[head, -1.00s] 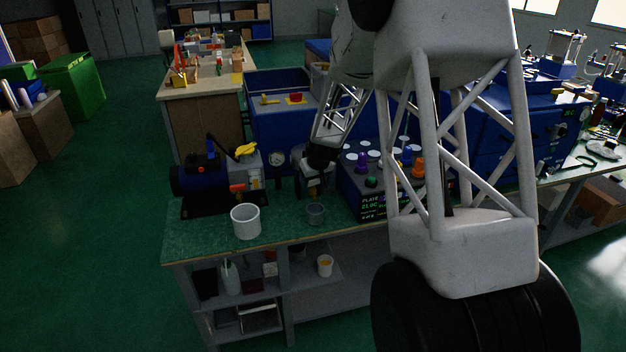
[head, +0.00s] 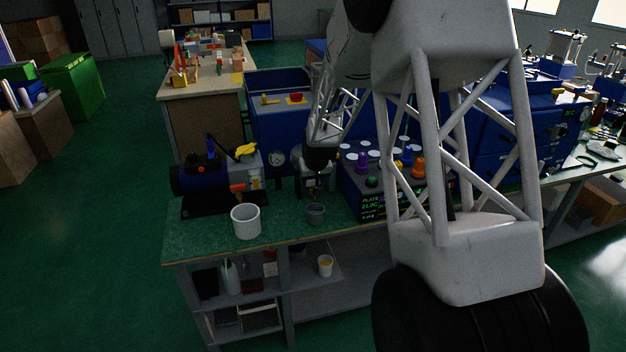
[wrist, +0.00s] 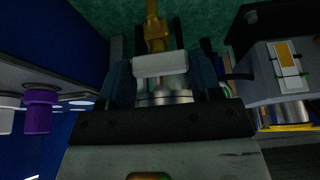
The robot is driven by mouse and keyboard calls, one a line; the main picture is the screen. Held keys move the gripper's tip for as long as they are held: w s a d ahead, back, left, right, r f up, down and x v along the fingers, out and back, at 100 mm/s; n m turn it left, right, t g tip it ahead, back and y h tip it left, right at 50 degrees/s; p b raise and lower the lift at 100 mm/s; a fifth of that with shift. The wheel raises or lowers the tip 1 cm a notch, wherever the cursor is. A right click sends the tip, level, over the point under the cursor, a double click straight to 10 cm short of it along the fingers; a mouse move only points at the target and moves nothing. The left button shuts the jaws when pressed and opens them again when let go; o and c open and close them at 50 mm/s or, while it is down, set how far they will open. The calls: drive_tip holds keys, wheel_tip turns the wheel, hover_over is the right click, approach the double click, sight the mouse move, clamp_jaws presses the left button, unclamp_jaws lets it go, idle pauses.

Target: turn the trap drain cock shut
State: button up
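A brass fitting (wrist: 156,28), which looks like part of the drain cock, shows beyond the block. The cock's position is unclear.
The bench's front left is clear.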

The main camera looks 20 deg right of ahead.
drive_tip(key=o, duration=0.4)
drive_tip(key=shift+r, duration=0.15)
drive_tip(key=v, duration=0.7)
drive_tip(key=shift+s+r, duration=0.2)
idle(0.5)
drive_tip(key=s+a+r, duration=0.3)
drive_tip(key=s+r, duration=0.5)
drive_tip(key=s, duration=0.3)
drive_tip(key=s+a+r, duration=0.1)
drive_tip(key=s+r, duration=0.1)
drive_tip(key=s, duration=1)
drive_tip(key=s+a+r+g, duration=0.1)
drive_tip(key=s+r, duration=0.1)
drive_tip(key=s, duration=1.1)
drive_tip(key=s+a+r, duration=0.1)
drive_tip(key=s+r, duration=0.1)
drive_tip(key=s, duration=1.1)
drive_tip(key=shift+a+g, duration=0.3)
drive_tip(key=shift+g, duration=0.1)
